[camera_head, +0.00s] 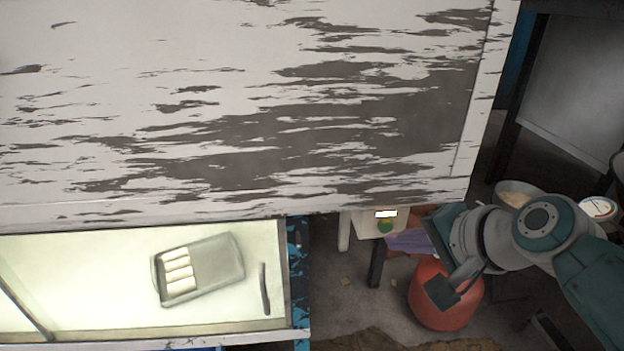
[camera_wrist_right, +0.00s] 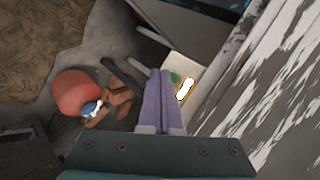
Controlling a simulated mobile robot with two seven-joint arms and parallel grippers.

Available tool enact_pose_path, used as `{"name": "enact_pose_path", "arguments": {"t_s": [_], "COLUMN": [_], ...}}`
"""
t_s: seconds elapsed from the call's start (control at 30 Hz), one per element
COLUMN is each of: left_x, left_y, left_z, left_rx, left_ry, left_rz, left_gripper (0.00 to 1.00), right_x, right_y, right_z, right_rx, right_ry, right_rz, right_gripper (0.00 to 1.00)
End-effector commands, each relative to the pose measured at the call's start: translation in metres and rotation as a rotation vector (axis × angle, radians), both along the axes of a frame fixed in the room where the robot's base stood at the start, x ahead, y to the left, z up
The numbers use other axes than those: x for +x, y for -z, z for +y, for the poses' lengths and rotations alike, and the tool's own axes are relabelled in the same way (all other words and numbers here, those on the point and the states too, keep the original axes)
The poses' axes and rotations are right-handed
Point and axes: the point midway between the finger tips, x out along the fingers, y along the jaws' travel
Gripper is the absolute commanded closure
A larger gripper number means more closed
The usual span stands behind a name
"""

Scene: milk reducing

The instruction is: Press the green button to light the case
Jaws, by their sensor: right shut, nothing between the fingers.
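The green button (camera_head: 386,227) is on a pale box (camera_head: 365,222) below a small bright display (camera_head: 386,214), under the edge of the large peeling panel. The button also shows in the right wrist view (camera_wrist_right: 175,77), partly hidden beside the fingertips. My right gripper (camera_head: 408,241) has purple fingers, shut and empty, with the tips close to the button; I cannot tell whether they touch it. The fingers show in the right wrist view (camera_wrist_right: 161,75) side by side. The case (camera_head: 140,270) is brightly lit inside and holds a grey tray (camera_head: 225,262) with white sticks. My left gripper is not in view.
A white panel with flaking paint (camera_head: 250,110) fills the upper head view, above the box. A red rounded tank (camera_head: 440,300) stands on the floor below my right arm. A metal bowl (camera_head: 518,190) and a dial scale (camera_head: 599,207) are at the right.

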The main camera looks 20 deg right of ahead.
Motion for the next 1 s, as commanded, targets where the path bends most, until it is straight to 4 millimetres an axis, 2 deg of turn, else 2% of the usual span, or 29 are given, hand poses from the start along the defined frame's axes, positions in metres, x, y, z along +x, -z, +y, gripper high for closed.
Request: {"name": "enact_pose_path", "arguments": {"t_s": [0.23, 0.7, 1.0], "left_x": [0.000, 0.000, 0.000], "left_y": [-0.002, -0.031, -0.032], "left_z": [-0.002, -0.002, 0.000], "left_rx": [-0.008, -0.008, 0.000], "left_ry": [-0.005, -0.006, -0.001], "left_rz": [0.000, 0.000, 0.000], "left_gripper": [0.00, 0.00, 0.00], "right_x": [-0.003, -0.051, -0.058], "right_y": [0.000, -0.001, 0.001], "right_z": [0.001, 0.013, 0.015], "right_rx": [0.000, 0.001, 0.001], "right_ry": [-0.001, -0.001, -0.001], "right_rz": [0.001, 0.003, 0.000], "right_gripper": [1.00, 1.00, 1.00]}}
